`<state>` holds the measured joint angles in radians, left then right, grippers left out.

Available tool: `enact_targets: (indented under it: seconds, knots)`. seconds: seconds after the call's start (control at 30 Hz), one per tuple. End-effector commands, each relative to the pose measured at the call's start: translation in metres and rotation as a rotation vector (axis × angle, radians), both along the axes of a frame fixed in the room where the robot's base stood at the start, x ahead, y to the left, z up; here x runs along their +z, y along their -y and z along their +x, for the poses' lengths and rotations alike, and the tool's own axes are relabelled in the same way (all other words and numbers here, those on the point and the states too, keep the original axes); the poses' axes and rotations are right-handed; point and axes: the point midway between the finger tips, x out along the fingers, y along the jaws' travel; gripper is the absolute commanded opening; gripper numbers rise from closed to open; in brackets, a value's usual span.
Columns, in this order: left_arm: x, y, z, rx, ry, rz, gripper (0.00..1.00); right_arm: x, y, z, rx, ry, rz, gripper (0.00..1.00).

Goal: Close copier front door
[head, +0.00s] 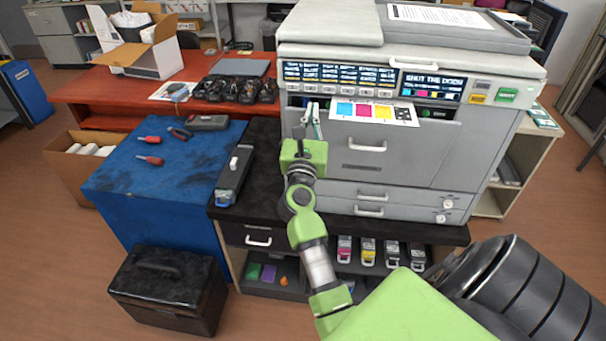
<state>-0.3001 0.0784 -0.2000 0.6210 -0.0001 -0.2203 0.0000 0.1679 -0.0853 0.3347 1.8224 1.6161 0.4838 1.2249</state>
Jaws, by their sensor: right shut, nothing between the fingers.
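The grey copier (490,150) stands on a black-topped cabinet, and its display (432,86) reads "SHUT THE DOOR". Its front door (390,168) has a white handle and stands nearly upright. A strip with coloured squares (374,112) lies along its top. Dark gaps with a bit of green show above the door, so it looks slightly ajar. My right gripper (312,112) is shut and empty, pointing up at the left part of the door's top edge. I cannot tell whether it touches the door. My left gripper is not in view.
A dark cartridge (234,174) lies on the black cabinet top left of the copier. A blue-covered table (140,185) holds screwdrivers. Coloured cartridges (368,252) stand on the shelf below. A black toolbox (168,288) sits on the floor at the left.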

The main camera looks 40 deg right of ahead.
Motion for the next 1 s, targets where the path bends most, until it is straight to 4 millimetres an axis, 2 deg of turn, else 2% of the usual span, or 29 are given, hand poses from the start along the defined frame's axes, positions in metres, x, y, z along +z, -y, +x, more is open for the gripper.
enact_targets:
  seconds: [0.3, 1.0]
  knots:
    - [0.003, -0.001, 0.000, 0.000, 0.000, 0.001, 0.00, 0.006, 0.015, 0.012, -0.001, -0.001, 0.000, 0.00]
    - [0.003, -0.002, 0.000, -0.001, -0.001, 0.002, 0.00, 0.005, 0.016, 0.012, -0.001, 0.000, 0.001, 0.00]
